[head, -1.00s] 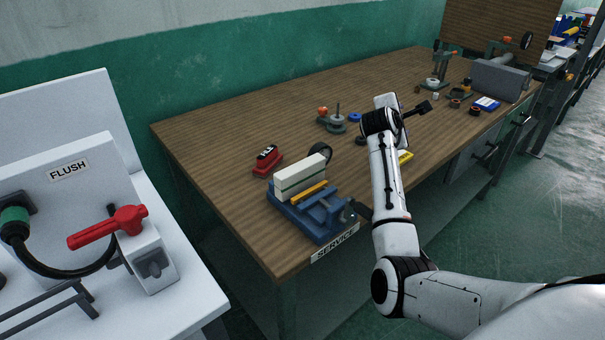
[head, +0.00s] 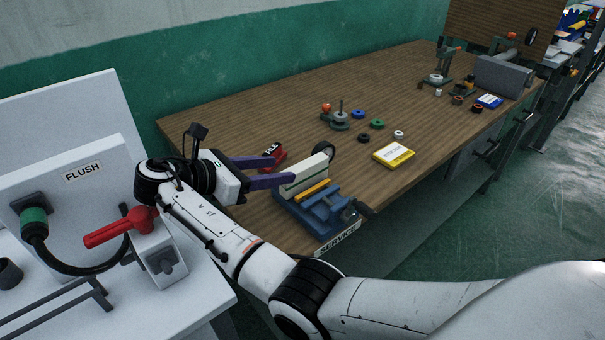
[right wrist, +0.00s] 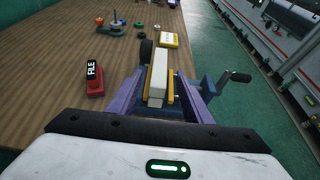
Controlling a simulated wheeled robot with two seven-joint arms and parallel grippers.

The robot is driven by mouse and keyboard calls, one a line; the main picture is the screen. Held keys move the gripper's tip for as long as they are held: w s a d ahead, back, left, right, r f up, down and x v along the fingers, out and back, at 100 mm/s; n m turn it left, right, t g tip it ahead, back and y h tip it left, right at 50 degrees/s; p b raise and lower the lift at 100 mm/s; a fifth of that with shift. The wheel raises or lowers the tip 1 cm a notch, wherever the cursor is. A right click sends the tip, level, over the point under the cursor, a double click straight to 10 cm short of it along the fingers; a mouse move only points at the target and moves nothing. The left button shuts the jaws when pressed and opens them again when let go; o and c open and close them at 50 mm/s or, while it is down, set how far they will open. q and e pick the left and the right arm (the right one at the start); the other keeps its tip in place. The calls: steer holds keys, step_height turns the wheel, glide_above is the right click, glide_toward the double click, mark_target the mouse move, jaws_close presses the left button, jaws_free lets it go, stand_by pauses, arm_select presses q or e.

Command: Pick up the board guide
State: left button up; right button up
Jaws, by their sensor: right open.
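The board guide appears to be the pale cream bar (head: 304,174) standing in a blue vise (head: 326,212) at the near edge of the wooden bench. It also shows in the right wrist view (right wrist: 158,78), straight ahead between the purple fingers. My right gripper (head: 281,170) is open, with its fingers pointing at the bar's left end. In the right wrist view one finger lies on each side of the bar's near end (right wrist: 162,92). I cannot tell whether either finger touches it. My left gripper is not in view.
A red block labelled FILE (head: 271,155) lies close beside the fingers. The vise handle (head: 358,208) sticks out right. A black wheel (head: 323,151) stands behind the bar. A yellow box (head: 394,154) and several rings lie farther right. A white FLUSH station (head: 83,172) stands left.

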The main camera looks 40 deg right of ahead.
mark_target(298, 168)
steer(key=x, duration=0.5)
steer(key=shift+d+f, duration=0.1)
steer(key=b+x, duration=0.1)
steer(key=x, duration=0.1)
steer(key=b+x, duration=0.1)
steer(key=x, duration=0.1)
steer(key=shift+f, duration=0.25)
steer(key=shift+d, duration=0.2)
steer(key=shift+w+r, duration=0.1)
jaws_close()
